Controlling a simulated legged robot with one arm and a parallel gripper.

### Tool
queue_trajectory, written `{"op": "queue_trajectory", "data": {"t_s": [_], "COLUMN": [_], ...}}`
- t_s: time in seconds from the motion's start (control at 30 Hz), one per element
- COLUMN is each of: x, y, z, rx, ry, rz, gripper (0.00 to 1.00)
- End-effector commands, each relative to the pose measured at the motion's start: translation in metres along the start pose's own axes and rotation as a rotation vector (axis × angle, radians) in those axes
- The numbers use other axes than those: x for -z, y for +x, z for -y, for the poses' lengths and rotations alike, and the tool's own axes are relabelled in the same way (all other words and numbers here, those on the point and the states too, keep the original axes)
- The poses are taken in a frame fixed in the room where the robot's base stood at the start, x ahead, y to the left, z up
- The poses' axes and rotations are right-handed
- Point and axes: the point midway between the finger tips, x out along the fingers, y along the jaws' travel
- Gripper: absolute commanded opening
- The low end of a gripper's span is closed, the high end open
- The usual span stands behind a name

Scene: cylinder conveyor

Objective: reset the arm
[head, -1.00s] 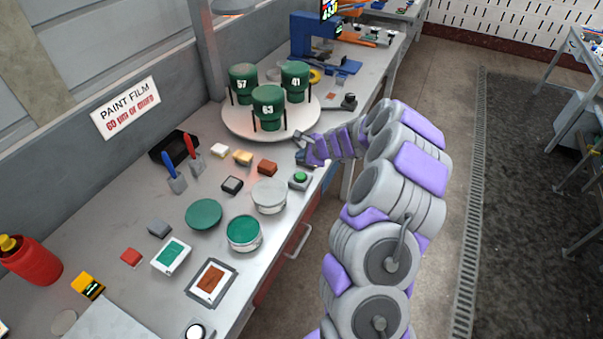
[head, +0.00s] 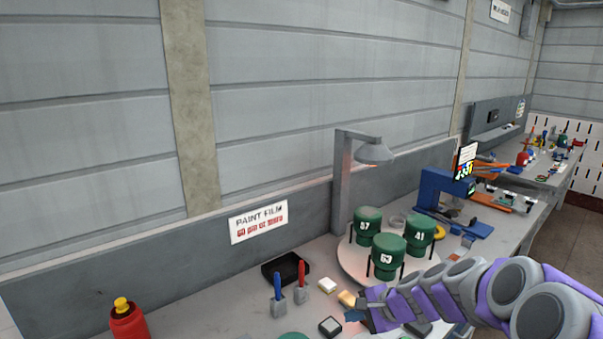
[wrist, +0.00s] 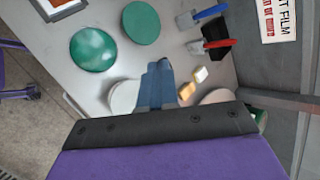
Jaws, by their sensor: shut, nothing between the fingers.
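My arm reaches in from the lower right of the head view, and my gripper (head: 361,310) is above the bench just in front of the round white stand. In the wrist view my gripper (wrist: 156,70) shows as blue-grey fingers held together, with nothing between them. Below the fingers is a white round lid or dish (wrist: 123,97). Small pale and tan blocks (wrist: 201,75) lie just right of the fingers. Two green discs (wrist: 93,49) are farther off on the bench.
Green cylinders marked 57, 63 and 41 (head: 389,256) stand on the round white stand (head: 350,266). A lamp (head: 374,152) hangs over it. A blue press (head: 445,195) is behind. Blue- and red-handled tools (head: 278,295) and a red bottle (head: 127,320) are left. The wall runs behind the bench.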

Motion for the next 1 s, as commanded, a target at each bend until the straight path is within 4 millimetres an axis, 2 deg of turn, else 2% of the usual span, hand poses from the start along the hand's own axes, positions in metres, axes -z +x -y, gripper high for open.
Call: {"op": "queue_trajectory", "data": {"t_s": [0.03, 0.2, 0.27, 0.4, 0.5, 0.63, 0.8, 0.9, 1.0], "x": [-0.026, -0.097, -0.117, -0.154, -0.174, -0.190, -0.199, -0.201, -0.201], "y": [-0.008, -0.032, -0.043, -0.069, -0.090, -0.121, -0.162, -0.182, -0.195], "z": [-0.003, -0.036, -0.050, -0.092, -0.125, -0.169, -0.225, -0.250, -0.266], "rx": [-0.032, -0.167, -0.217, -0.347, -0.444, -0.575, -0.739, -0.814, -0.865], "ry": [-0.080, -0.330, -0.414, -0.590, -0.701, -0.826, -0.943, -0.981, -1.001], "rz": [0.023, 0.093, 0.110, 0.147, 0.169, 0.186, 0.200, 0.209, 0.215], "gripper": [0.00, 0.00, 0.00, 0.00, 0.00, 0.00, 0.00, 0.00, 0.00]}}
